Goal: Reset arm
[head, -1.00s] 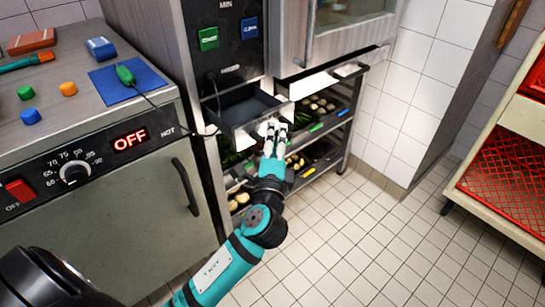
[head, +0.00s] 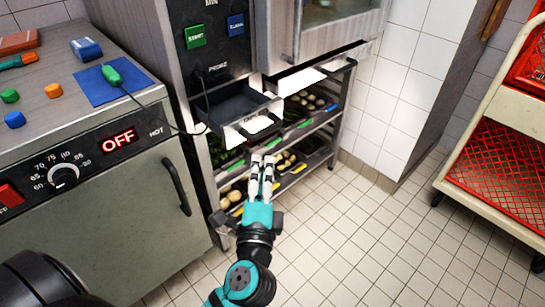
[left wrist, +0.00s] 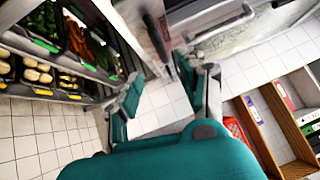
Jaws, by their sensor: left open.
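My left gripper (head: 262,170) is open and empty in the head view. It points up the picture, in front of the rack of vegetable trays and below the pulled-out drawer. Its fingers also show in the left wrist view (left wrist: 165,90), spread apart with only tiled floor between them. The teal left arm reaches in from the bottom of the head view. The grey drawer (head: 212,112) stands open under the control panel, and the gripper is apart from its handle. My right gripper is not in view.
A counter unit with a dial and a lit "OFF" display (head: 118,141) stands at the left. A cart with red crates (head: 490,165) stands at the right. The rack (head: 318,157) holds several vegetable trays. Tiled floor between rack and cart is clear.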

